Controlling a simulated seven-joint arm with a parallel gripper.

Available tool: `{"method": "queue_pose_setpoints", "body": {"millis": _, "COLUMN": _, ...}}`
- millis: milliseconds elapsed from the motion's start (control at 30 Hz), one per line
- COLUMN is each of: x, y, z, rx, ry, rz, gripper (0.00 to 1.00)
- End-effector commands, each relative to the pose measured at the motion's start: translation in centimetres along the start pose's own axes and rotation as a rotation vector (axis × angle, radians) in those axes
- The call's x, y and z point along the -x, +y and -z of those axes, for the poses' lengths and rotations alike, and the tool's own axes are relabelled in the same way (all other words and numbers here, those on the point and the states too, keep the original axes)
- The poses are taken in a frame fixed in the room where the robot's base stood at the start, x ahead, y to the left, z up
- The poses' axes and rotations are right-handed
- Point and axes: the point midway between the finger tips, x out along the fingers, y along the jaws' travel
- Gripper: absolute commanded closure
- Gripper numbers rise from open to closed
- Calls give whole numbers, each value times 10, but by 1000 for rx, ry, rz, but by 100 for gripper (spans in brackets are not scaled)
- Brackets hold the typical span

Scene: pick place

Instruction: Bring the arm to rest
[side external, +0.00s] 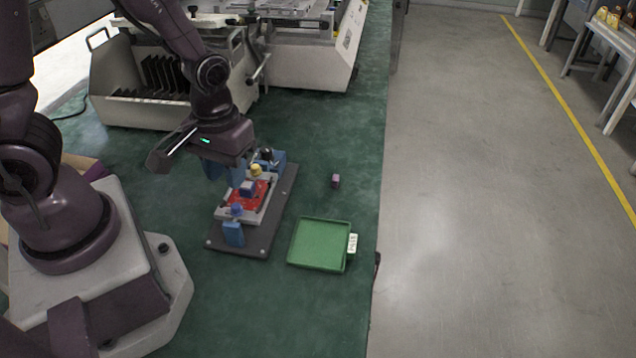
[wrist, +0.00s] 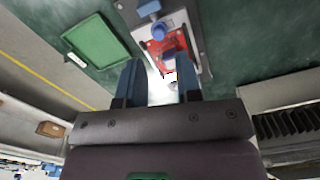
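My gripper (side external: 228,174) is above the far-left part of a dark fixture plate (side external: 268,233) in the side external view, with its blue fingers pointing down. In the wrist view the two blue fingers of my gripper (wrist: 158,75) stand apart, with nothing seen held between them. The fixture carries a red part (side external: 259,193) on a light block, with blue and yellow knobs around it. The red part also shows ahead of the fingertips in the wrist view (wrist: 158,48). One finger hides part of the fixture in the side external view.
A green tray (side external: 320,245) with a white label lies right of the fixture. Large machines (side external: 310,55) stand at the back. The table's right edge drops to the floor.

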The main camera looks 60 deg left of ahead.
Motion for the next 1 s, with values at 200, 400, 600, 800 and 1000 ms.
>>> {"method": "queue_pose_setpoints", "body": {"millis": 200, "x": 38, "y": 4, "z": -13, "rx": -245, "ry": -29, "rz": -19, "gripper": 68}}
{"method": "queue_pose_setpoints", "body": {"millis": 400, "x": 100, "y": 6, "z": -18, "rx": -433, "ry": 97, "rz": -77, "gripper": 68}}
{"method": "queue_pose_setpoints", "body": {"millis": 600, "x": 162, "y": -3, "z": -30, "rx": -545, "ry": 299, "rz": -107, "gripper": 68}}
{"method": "queue_pose_setpoints", "body": {"millis": 800, "x": 198, "y": -9, "z": -37, "rx": -547, "ry": 464, "rz": -129, "gripper": 68}}
{"method": "queue_pose_setpoints", "body": {"millis": 1000, "x": 206, "y": -11, "z": -38, "rx": -535, "ry": 504, "rz": -137, "gripper": 68}}
